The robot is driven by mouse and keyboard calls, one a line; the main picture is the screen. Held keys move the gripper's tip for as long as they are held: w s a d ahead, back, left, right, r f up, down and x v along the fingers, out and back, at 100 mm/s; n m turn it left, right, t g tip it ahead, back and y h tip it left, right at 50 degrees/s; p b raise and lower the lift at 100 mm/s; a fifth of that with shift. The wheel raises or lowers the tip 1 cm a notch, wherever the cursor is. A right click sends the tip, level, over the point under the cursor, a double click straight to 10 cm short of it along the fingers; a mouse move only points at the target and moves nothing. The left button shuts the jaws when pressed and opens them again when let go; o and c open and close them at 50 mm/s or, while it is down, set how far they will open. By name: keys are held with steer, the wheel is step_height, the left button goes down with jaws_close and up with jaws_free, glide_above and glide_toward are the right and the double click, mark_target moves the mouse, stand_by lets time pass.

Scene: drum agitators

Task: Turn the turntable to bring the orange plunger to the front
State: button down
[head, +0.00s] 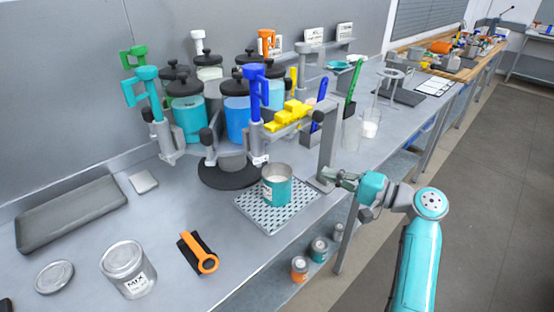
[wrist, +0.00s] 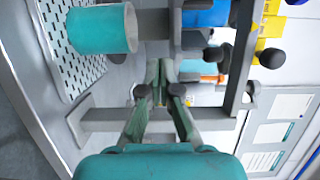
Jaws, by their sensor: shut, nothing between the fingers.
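The orange plunger (head: 267,42) stands upright at the back of the turntable, behind the dark-lidded canisters. The turntable (head: 225,173) has a round dark base and carries several canisters. A blue plunger (head: 256,88) is at its front right, a teal plunger (head: 147,90) at its front left. A green plunger (head: 134,58) and a white plunger (head: 198,42) are farther back. My gripper (head: 333,177) is shut and empty, beside a grey upright post at the bench edge, right of the turntable. In the wrist view its fingers (wrist: 164,90) meet near grey bars.
A teal can (head: 276,186) stands on a perforated tray (head: 247,214) in front of the turntable. Yellow blocks (head: 288,116) sit on a raised bar beside the grey post (head: 329,140). The bench front has clear patches.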

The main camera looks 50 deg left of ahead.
steer(key=shift+n+g, duration=0.3)
steer(key=shift+g, duration=0.2)
steer(key=x, duration=0.3)
steer(key=r+x, duration=0.1)
steer(key=x, duration=0.3)
steer(key=r+x, duration=0.1)
steer(key=x, duration=0.3)
steer(key=shift+s+a+r, duration=0.1)
steer(key=shift+s, duration=0.05)
steer(key=shift+s+a, duration=0.3)
steer(key=shift+s, duration=0.55)
steer(key=shift+s+a, duration=0.25)
steer(key=shift+s, duration=0.6)
steer(key=shift+s, duration=0.15)
